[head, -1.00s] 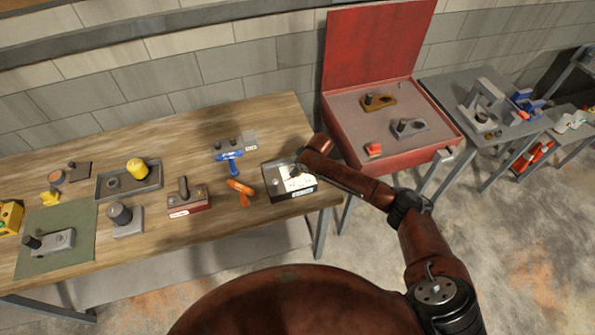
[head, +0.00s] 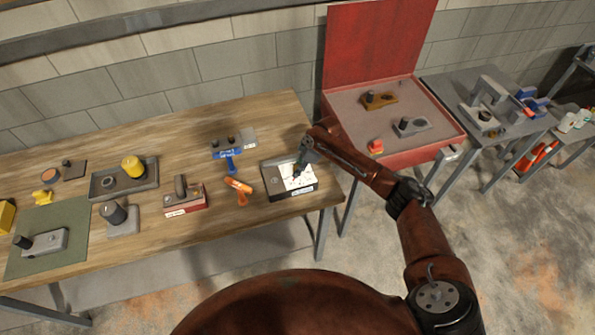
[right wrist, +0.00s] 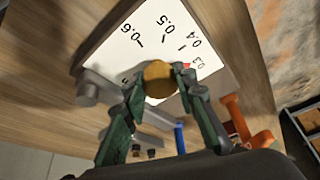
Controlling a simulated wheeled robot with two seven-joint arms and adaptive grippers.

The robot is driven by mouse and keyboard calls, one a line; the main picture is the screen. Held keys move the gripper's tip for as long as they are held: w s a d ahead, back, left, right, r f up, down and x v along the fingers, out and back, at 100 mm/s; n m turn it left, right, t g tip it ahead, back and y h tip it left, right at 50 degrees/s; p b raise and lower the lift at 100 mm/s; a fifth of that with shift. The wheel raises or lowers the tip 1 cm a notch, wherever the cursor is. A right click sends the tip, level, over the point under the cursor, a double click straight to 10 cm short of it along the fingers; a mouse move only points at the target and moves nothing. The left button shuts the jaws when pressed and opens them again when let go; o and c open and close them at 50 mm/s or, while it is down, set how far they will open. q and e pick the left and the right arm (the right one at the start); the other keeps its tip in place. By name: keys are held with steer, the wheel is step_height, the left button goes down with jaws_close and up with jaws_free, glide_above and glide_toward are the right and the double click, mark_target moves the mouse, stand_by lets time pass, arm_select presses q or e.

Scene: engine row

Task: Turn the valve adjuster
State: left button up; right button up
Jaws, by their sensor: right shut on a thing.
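The valve adjuster is a dark box (head: 276,188) with a white scale plate on top, at the right front of the wooden table. In the right wrist view its white plate (right wrist: 150,40) shows numbers such as 0.3 to 0.6 and a small red mark near 0.3. A round brass-coloured knob (right wrist: 158,79) stands on the plate. My right gripper (head: 298,170) reaches down onto the plate. In the right wrist view its two green-grey fingers (right wrist: 158,82) are shut on the knob from both sides. My left gripper is not in view.
An orange tool (head: 239,186) and a blue tool (head: 229,160) lie left of the box. An open red case (head: 440,150) stands to the right. The table's front edge is close to the box.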

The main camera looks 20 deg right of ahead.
steer(key=shift+n, duration=0.4)
steer(key=o, duration=1.2)
steer(key=shift+c, duration=0.2)
steer(key=v, duration=1.2)
steer(key=shift+w, duration=0.15)
